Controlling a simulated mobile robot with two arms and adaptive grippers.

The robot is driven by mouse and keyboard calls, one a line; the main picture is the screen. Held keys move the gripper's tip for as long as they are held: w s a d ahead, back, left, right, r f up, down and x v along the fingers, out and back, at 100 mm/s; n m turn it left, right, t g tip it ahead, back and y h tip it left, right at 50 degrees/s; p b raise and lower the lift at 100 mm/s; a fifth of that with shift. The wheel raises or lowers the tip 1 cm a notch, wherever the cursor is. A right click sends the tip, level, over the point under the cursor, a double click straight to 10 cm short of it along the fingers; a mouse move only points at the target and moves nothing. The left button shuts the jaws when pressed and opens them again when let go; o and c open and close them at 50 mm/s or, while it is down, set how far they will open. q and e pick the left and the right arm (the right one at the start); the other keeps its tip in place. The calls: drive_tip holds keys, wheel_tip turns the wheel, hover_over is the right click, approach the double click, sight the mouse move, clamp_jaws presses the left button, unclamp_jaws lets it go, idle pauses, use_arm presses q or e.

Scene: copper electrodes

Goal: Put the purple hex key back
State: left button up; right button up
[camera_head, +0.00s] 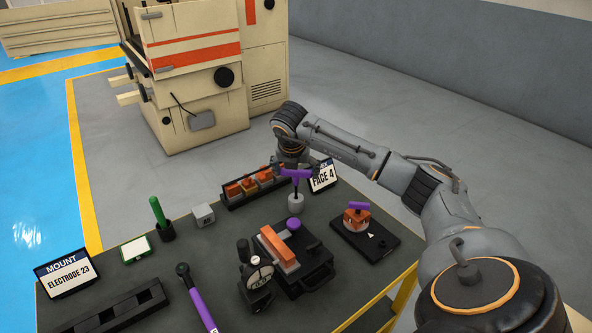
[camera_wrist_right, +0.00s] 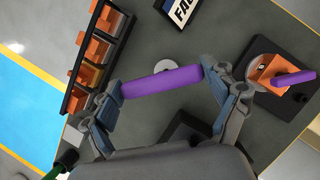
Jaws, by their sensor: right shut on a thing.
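The purple hex key (camera_head: 296,174) is a T-handled key, upright, with its shank pointing down at a small grey round holder (camera_head: 296,204). The shank's lower end meets the holder's top in the head view; I cannot tell how deep it sits. My right gripper (camera_head: 294,168) is shut on the purple handle from above. In the right wrist view the handle (camera_wrist_right: 162,81) spans between the two fingertips of the gripper (camera_wrist_right: 161,85), and the pale holder (camera_wrist_right: 165,66) shows partly behind it. My left gripper is not in view.
A rack of orange electrodes (camera_head: 251,187) and a FACE 4 sign (camera_head: 323,178) are behind. A black plate (camera_head: 378,240) bears another purple-handled piece. A green-handled tool (camera_head: 158,213) stands left.

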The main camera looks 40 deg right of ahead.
drive_tip(key=shift+f+b, duration=0.6)
drive_tip(key=shift+f, duration=0.35)
drive_tip(key=o, duration=1.1)
drive_tip(key=shift+r, duration=0.1)
drive_tip(key=shift+r, duration=0.15)
drive_tip(key=p+v, duration=0.6)
drive_tip(key=v, duration=0.3)
drive_tip(key=shift+a+r, duration=0.15)
drive_tip(key=shift+r, duration=0.2)
drive_tip(key=shift+s, duration=0.1)
drive_tip(key=v, duration=1.2)
